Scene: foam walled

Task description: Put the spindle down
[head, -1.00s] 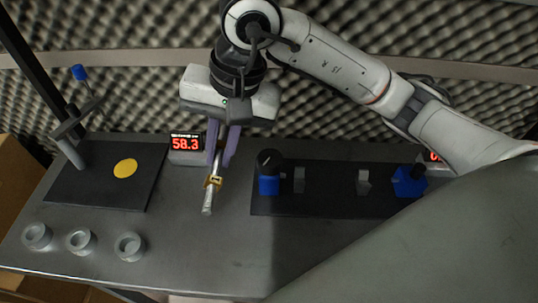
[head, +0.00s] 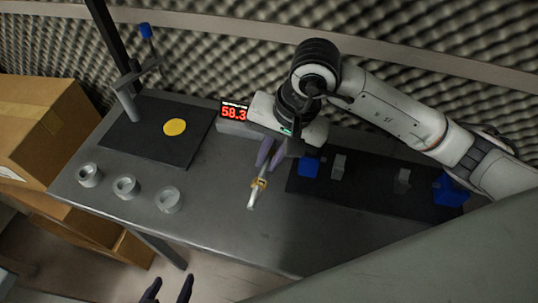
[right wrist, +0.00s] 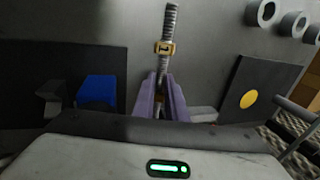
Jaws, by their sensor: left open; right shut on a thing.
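The spindle (head: 252,199) is a grey threaded rod with a brass collar, also visible in the right wrist view (right wrist: 171,22). My right gripper (head: 269,162) is shut on its upper end with purple fingers. The spindle slants down and its free end points toward the front of the table (head: 227,210). I cannot tell whether that end touches the tabletop. My left gripper (head: 167,289) is open and empty at the bottom of the head view, in front of the table and apart from it.
A dark mat with a yellow disc (head: 175,127) and a stand lies at the left. Three grey rings (head: 168,199) line the front edge. A display (head: 234,112) reads about 58.3. Blue blocks (head: 309,167) and grey blocks stand on the right mat. Cardboard boxes (head: 45,130) are left.

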